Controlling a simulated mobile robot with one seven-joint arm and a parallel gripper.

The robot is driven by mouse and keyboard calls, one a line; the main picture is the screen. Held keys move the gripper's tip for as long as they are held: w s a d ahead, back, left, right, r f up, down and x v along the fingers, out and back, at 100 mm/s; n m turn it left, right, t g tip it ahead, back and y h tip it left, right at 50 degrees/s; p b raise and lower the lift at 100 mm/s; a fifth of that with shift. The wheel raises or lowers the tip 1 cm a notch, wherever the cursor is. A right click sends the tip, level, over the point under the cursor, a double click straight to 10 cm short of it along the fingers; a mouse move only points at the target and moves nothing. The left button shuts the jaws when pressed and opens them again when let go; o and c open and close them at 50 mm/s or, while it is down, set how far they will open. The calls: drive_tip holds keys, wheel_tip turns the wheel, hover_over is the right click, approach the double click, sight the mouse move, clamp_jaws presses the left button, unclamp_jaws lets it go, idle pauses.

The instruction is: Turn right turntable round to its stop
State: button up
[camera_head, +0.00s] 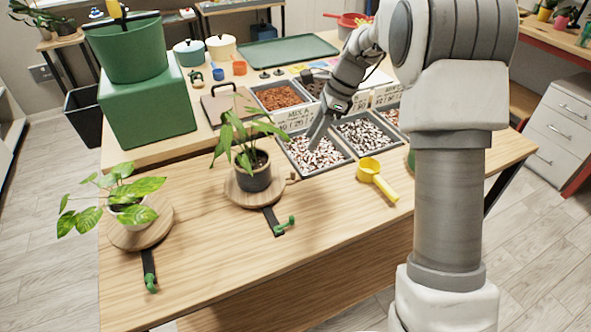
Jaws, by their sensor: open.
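The right turntable (237,196) is a round wooden disc on the near part of the table. A dark pot (255,178) with a leafy plant stands on it. A small wooden peg (292,178) shows at its right edge. A black strip (270,218) runs from its front side to a green hooked piece (286,225). My gripper (316,137) is open, pointing down above the pebble trays, right of and behind the turntable. It appears apart from the turntable and peg. The turntable's far side is partly hidden by the pot and leaves.
The left turntable (160,230) carries another plant, with a green-tipped black strip (149,268) in front. A yellow scoop (375,178) lies right of the right turntable. Trays of pebbles (313,153) stand behind. A green box (150,110) stands back left. The front tabletop is mostly clear.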

sight(294, 171)
drive_tip(key=b+x, duration=0.2)
drive_tip(key=x, duration=0.9)
drive_tip(key=shift+a+f, duration=0.2)
drive_tip(key=shift+f, duration=0.1)
drive_tip(key=shift+c, duration=0.2)
clamp_jaws()
idle(0.7)
